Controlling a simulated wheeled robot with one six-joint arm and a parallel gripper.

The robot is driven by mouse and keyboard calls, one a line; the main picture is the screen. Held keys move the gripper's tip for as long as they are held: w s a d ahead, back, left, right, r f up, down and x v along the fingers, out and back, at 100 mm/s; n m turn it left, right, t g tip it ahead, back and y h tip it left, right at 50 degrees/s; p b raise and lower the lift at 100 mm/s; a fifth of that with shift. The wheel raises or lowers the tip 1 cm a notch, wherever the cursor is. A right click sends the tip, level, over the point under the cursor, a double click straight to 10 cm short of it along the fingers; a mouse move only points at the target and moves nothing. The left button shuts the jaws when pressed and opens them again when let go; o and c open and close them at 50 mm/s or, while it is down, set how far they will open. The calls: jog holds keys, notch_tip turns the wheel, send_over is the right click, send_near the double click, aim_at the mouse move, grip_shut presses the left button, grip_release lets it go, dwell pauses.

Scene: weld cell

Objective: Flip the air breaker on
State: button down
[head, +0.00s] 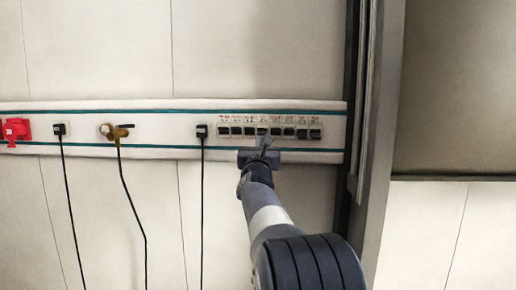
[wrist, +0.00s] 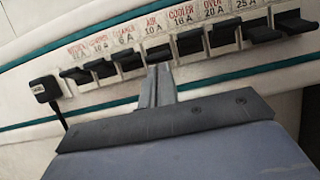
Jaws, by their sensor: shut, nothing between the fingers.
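The air breaker (wrist: 157,54) is a black switch in the row, under a red label reading AIR 10A in the wrist view. In the head view it appears to be the switch (head: 262,131) just above my fingertips. My gripper (wrist: 160,70) is shut and empty, its fingertips just below the air breaker. It also shows in the head view (head: 265,143), in front of the row's middle. I cannot tell whether the fingertips touch the switch. The fingers hide part of its lower edge, and its on or off position is not clear.
The cooler breaker (wrist: 190,41) sits close on the right and another breaker (wrist: 128,61) close on the left. A black plug (head: 202,131) with a cable is left of the row. A brass valve (head: 115,132) and red socket (head: 15,130) are farther left.

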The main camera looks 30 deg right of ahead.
jog(key=s+a+r+g+b, duration=0.1)
jog(key=s+a+r+b, duration=0.1)
jog(key=s+a, duration=0.5)
jog(key=shift+s+a+y, duration=0.35)
jog(key=shift+s+y, duration=0.05)
jog(key=shift+s, duration=0.95)
jog(key=shift+d+f, duration=0.1)
jog(key=shift+d, duration=0.05)
dwell(0.4)
